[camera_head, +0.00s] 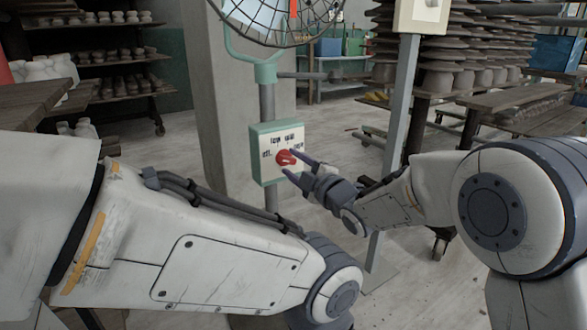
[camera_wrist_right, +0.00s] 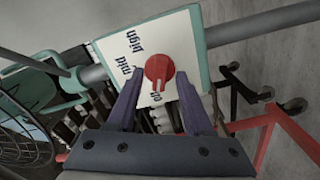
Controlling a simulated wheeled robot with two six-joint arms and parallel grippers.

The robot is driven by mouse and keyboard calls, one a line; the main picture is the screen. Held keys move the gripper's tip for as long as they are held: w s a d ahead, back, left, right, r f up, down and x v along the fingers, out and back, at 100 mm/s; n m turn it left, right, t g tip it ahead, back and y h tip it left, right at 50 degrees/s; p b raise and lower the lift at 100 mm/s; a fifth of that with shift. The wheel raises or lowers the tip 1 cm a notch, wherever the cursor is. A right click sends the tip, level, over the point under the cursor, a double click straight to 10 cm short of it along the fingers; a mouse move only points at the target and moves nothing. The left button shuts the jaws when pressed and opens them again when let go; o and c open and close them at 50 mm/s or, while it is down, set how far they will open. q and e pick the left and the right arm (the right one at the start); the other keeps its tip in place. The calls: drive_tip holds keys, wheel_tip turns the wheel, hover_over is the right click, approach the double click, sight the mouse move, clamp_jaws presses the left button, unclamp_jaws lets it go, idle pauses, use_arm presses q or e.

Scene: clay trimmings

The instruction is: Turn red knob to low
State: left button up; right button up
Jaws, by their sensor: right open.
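The red knob (camera_head: 286,158) sits on the pale front plate of a green-edged control box (camera_head: 256,158) on a post. Printed labels surround the knob; in the wrist view the knob (camera_wrist_right: 159,69) shows a pale mark on its lower side, toward a small label that looks like "off". The labels "mid" and "high" show to its left. My right gripper (camera_head: 288,162) is open at the knob, fingers to either side of it in the wrist view (camera_wrist_right: 158,84). Whether they touch it I cannot tell. My left arm crosses the foreground, its gripper out of view.
A wire-caged fan (camera_head: 275,12) stands above the box on the same post. A concrete pillar (camera_head: 222,100) rises behind it. A grey post (camera_head: 399,100) stands to the right. Shelves of pottery (camera_head: 115,55) and stacked boards (camera_head: 460,45) fill the background.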

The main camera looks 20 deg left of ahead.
drive_tip(key=shift+w+a, duration=0.1)
drive_tip(key=shift+a, duration=0.05)
drive_tip(key=shift+c, duration=0.3)
clamp_jaws()
drive_tip(key=m+p, duration=0.3)
drive_tip(key=m, duration=0.1)
drive_tip(key=shift+r, duration=0.1)
drive_tip(key=shift+m+p, duration=1.3)
drive_tip(key=shift+m, duration=1)
